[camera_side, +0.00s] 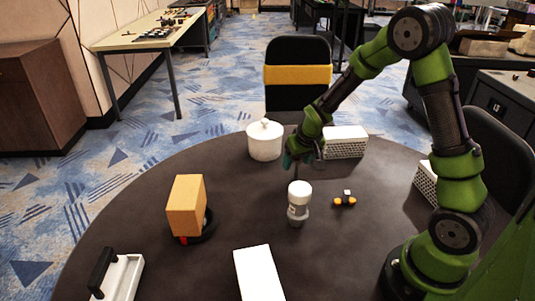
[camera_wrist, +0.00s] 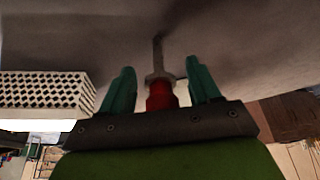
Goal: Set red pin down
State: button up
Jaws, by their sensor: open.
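The red pin (camera_wrist: 160,96) shows in the wrist view as a red body with a thin grey shaft running away from me. It lies between the two teal fingers of my gripper (camera_wrist: 160,68), which are apart with a gap on each side of it. In the side view my gripper (camera_side: 291,160) is low over the round dark table (camera_side: 190,260), behind the white-capped grey bottle. I cannot make out the pin clearly there. I cannot tell whether the shaft touches the table.
A white lidded jar (camera_side: 264,141) stands left of my gripper, and a white perforated box (camera_side: 345,142) to its right. The grey bottle (camera_side: 298,204) and a small orange-and-black item (camera_side: 345,200) are in front. An orange block (camera_side: 187,206) stands at left, a white box (camera_side: 259,275) nearer.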

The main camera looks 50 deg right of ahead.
jog(key=v, duration=1.1)
jog(key=s+a+r+t+y, duration=0.1)
jog(key=s+a+r+y, duration=0.1)
jog(key=s+a+r, duration=0.3)
jog(key=s+a+r+t+y, duration=0.1)
jog(key=s+a+r+t, duration=0.1)
jog(key=s+a+r, duration=0.3)
jog(key=s+a, duration=0.3)
jog(key=s, duration=0.2)
jog(key=shift+r+n+y, duration=0.3)
jog(key=shift+y, duration=0.1)
